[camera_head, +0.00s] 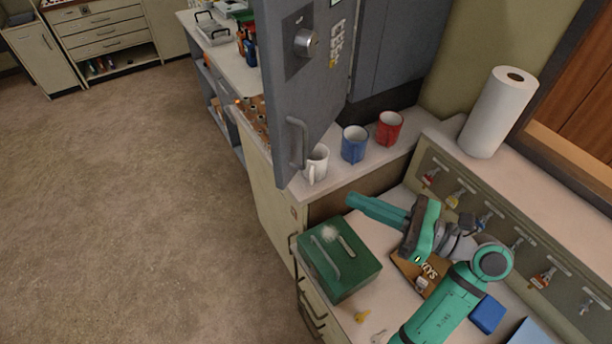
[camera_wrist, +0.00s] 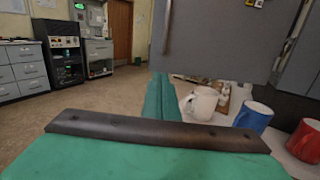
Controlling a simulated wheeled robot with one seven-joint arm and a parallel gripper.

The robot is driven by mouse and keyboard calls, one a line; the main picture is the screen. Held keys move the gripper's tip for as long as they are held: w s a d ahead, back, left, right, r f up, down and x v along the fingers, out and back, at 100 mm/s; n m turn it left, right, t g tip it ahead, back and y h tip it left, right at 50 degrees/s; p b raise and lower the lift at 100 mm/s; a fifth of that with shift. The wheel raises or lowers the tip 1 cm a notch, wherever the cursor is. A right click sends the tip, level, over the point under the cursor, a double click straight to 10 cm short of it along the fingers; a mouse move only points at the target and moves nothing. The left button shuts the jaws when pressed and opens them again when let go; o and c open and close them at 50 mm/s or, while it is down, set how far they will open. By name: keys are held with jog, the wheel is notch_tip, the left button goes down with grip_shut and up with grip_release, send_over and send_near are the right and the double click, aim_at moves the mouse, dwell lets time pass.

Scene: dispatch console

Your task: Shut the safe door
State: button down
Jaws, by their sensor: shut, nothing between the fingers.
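The safe door (camera_head: 345,60) is a tall grey panel that stands swung open over the counter, with a round knob (camera_head: 307,42) and a bar handle (camera_head: 298,142). The grey safe body (camera_head: 405,45) is behind it to the right. In the wrist view the door (camera_wrist: 215,35) fills the upper middle, its handle at its left edge. My green gripper (camera_head: 352,202) is shut and empty, pointing left, below and right of the door and apart from it. Its fingers also show in the wrist view (camera_wrist: 160,82).
White (camera_head: 316,163), blue (camera_head: 354,145) and red (camera_head: 389,128) mugs stand on the counter near the door. A green box (camera_head: 340,282) sits below my gripper. A paper roll (camera_head: 495,113) and hanging keys are at right. The floor at left is clear.

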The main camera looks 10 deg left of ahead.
send_near(292, 171)
jog(key=shift+h, duration=0.3)
jog(key=x, duration=0.5)
jog(key=shift+s+a+r, duration=0.15)
jog(key=shift+a+r, duration=0.05)
jog(key=shift+r, duration=0.05)
jog(key=shift+w+a, duration=0.2)
jog(key=shift+a, duration=0.35)
jog(key=shift+w, duration=0.1)
